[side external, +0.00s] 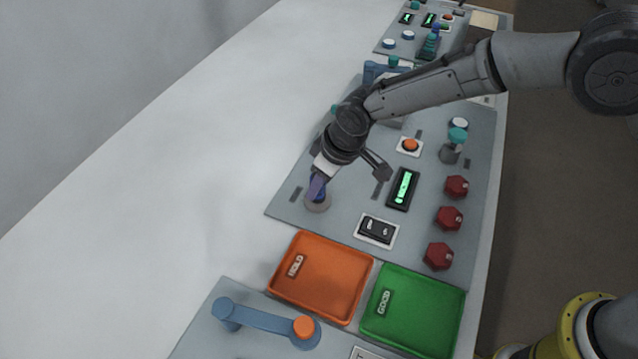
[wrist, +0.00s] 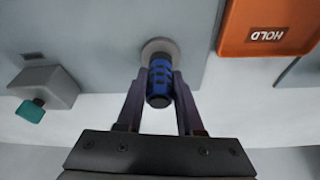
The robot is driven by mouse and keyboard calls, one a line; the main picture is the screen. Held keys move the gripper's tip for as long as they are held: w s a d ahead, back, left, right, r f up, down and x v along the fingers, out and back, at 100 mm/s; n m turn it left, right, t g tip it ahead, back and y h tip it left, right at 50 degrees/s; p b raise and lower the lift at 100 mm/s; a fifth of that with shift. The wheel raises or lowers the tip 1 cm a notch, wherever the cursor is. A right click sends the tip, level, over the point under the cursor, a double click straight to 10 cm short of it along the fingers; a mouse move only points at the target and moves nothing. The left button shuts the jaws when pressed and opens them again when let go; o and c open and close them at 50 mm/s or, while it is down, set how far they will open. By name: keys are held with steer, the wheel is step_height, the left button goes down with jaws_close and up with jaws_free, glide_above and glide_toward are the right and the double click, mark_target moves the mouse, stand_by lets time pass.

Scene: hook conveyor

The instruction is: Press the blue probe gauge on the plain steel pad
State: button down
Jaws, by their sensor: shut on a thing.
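The blue probe gauge (wrist: 160,82) is ribbed, with a dark end, and sits between the fingers of my gripper (wrist: 160,95), which is shut on it. In the side external view my gripper (side external: 318,182) points down at the left edge of the grey panel, and the gauge is mostly hidden by the fingers. A round, plain, pale pad (side external: 317,204) lies right under the gauge. It also shows in the wrist view (wrist: 158,46) behind the gauge's far end. I cannot tell whether the gauge touches the pad.
An orange HOLD tray (side external: 320,278) and a green GOOD tray (side external: 413,312) lie in front. The white surface at left is clear.

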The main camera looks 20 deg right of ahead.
steer(key=shift+r, duration=2.15)
steer(key=shift+w, duration=0.1)
